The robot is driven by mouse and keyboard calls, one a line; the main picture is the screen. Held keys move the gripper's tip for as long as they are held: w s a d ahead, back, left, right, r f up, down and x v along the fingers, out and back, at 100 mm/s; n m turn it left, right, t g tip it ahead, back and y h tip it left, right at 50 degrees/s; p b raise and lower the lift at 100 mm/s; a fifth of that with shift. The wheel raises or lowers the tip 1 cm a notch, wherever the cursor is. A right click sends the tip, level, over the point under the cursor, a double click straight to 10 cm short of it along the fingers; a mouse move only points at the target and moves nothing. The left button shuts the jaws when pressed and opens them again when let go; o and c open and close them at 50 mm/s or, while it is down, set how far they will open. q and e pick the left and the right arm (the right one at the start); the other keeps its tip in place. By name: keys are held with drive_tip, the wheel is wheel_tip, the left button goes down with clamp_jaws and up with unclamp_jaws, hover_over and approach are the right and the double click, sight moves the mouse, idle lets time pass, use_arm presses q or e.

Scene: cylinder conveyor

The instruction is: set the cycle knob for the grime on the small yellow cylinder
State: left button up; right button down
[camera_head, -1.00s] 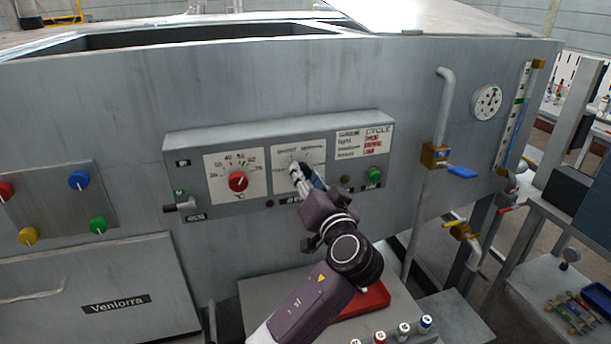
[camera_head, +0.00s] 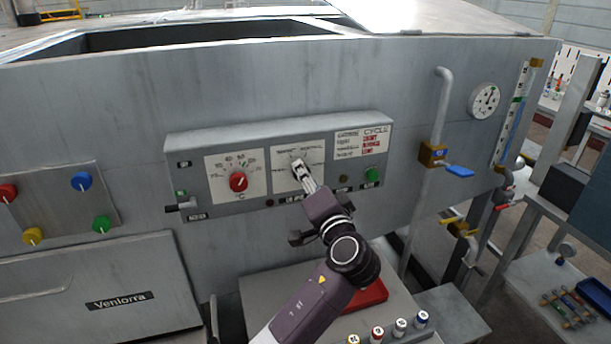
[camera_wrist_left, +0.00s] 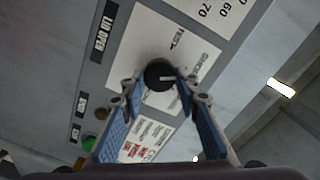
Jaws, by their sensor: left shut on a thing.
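The black cycle knob (camera_wrist_left: 158,75) sits on a white dial plate (camera_wrist_left: 150,40) on the control panel. In the left wrist view its white pointer mark lies toward the right finger. My left gripper (camera_wrist_left: 168,82) is shut on this knob, one finger on either side. My right gripper is not in view.
A red temperature knob (camera_head: 238,181) is just left of the dial, and a green button (camera_head: 372,175) to its right. A blue-handled valve (camera_head: 459,170) and pipe stand further right. Several small capped cylinders (camera_head: 400,326) and a red tray (camera_head: 366,297) lie below my arm.

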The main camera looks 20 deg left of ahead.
use_arm(q)
drive_tip(key=shift+f, duration=0.1)
drive_tip(key=o, duration=1.2)
drive_tip(key=shift+d, duration=0.1)
drive_tip(key=shift+c, duration=0.2)
drive_tip(key=v, duration=0.7)
drive_tip(key=shift+s+d, duration=0.15)
drive_tip(key=shift+s, duration=0.1)
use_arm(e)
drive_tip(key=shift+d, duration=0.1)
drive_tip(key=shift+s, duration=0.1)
